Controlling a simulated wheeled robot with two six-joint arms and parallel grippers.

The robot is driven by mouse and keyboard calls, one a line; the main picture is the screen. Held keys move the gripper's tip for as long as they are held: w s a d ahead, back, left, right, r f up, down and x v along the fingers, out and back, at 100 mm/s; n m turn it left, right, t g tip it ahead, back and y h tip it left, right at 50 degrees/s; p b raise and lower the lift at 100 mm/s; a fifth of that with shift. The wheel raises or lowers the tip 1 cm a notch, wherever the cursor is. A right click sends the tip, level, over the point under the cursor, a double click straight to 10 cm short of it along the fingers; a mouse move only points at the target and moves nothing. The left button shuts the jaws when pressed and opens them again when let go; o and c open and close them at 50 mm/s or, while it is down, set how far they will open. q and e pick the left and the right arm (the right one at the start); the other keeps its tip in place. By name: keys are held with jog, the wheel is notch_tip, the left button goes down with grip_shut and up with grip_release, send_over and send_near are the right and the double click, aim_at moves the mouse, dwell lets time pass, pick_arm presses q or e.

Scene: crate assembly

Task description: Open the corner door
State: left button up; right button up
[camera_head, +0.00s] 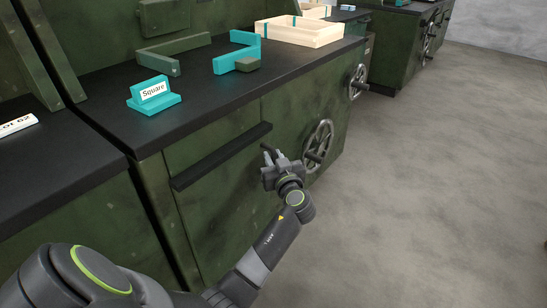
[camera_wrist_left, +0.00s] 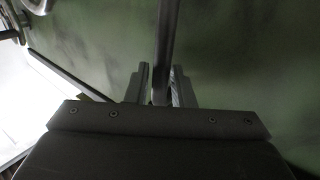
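The corner door looks to be the green front panel (camera_head: 222,215) of the corner cabinet, and it appears closed. A long black bar handle (camera_head: 222,157) runs along its top. My left gripper (camera_head: 273,157) is in front of the panel, just below the handle's right end. In the left wrist view its two fingers (camera_wrist_left: 160,88) stand apart, with a dark bar (camera_wrist_left: 165,35) between them. I cannot tell whether they touch the bar. My right gripper is in neither view.
A metal handwheel (camera_head: 318,143) sticks out right beside my left gripper, with another handwheel (camera_head: 358,82) further back. The black countertop (camera_head: 205,97) above holds a teal "Square" sign (camera_head: 153,95), teal and green parts, and a wooden crate (camera_head: 300,32). The grey floor (camera_head: 440,180) at right is clear.

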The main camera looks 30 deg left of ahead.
pick_arm(q)
grip_shut()
jog(key=shift+d, duration=0.1)
